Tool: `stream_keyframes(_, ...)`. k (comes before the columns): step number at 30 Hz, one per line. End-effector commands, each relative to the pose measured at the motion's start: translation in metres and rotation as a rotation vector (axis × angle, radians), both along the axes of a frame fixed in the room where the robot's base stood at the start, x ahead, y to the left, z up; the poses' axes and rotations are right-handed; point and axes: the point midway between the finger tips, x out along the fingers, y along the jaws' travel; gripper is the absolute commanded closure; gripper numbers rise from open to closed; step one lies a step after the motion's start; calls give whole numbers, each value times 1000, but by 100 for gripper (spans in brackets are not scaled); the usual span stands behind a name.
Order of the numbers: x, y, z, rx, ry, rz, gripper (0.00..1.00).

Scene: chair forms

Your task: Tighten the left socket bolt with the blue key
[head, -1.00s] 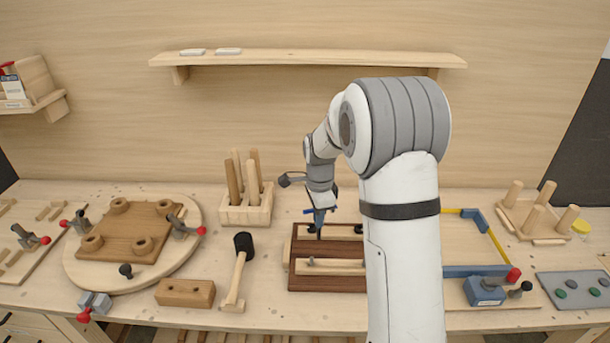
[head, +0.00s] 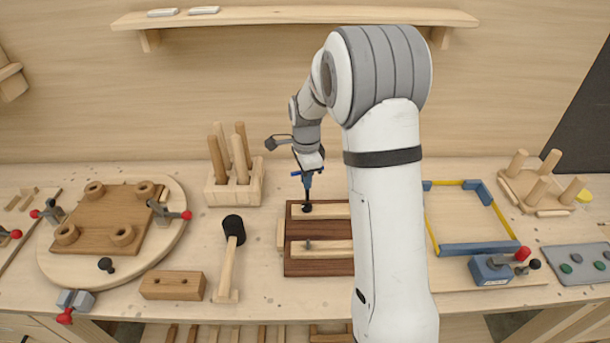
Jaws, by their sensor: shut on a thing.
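My gripper (head: 309,172) is shut on the blue key (head: 307,184), which points down over the wooden jig with dark rails (head: 320,267). The key's lower end meets or nearly meets a dark bolt (head: 306,207) at the left end of the jig's back pale bar (head: 328,212). I cannot tell whether the key is seated in the bolt. A smaller bolt (head: 308,245) stands at the left of the front pale bar (head: 321,250). My arm hides the right side of the jig.
A peg holder (head: 233,187) stands behind. A round board with clamps (head: 60,265) is at left. A blue and yellow frame (head: 478,248) is at right.

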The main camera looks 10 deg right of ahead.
Motion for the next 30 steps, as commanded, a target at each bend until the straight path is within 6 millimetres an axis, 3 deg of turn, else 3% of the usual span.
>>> stream_keyframes(17, 0, 1, -36, 0, -1, -4, 100)
stream_keyframes(30, 2, 1, -35, -1, -2, -603, 100)
